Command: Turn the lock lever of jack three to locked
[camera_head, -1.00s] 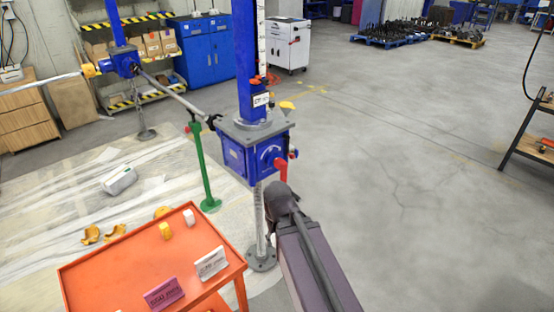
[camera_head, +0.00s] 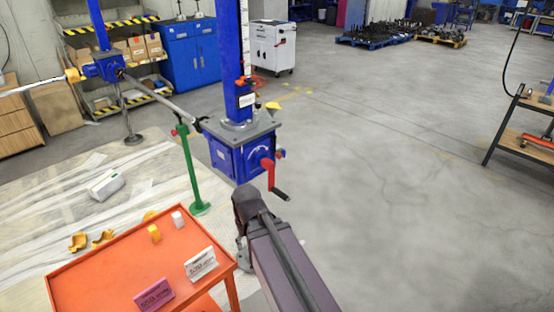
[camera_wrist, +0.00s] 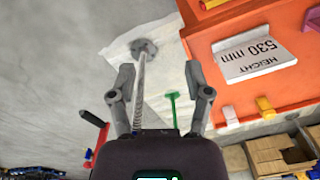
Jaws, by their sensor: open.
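The nearest screw jack (camera_head: 240,150) has a blue gearbox, a grey top plate and a blue column; I cannot read whether it is jack three. A red lever (camera_head: 267,170) with a black grip hangs down and right from its front side. In the wrist view the red lever (camera_wrist: 101,138) and its black grip lie left of my gripper, apart from it. My gripper (camera_wrist: 160,72) is open and empty, with the jack's screw (camera_wrist: 139,80) and round foot seen beyond and between its fingers.
An orange table (camera_head: 95,265) stands at lower left with a white sign (camera_head: 201,264), a purple sign (camera_head: 154,295) and small blocks. A green stand (camera_head: 190,165) supports a shaft towards a second blue jack (camera_head: 103,67).

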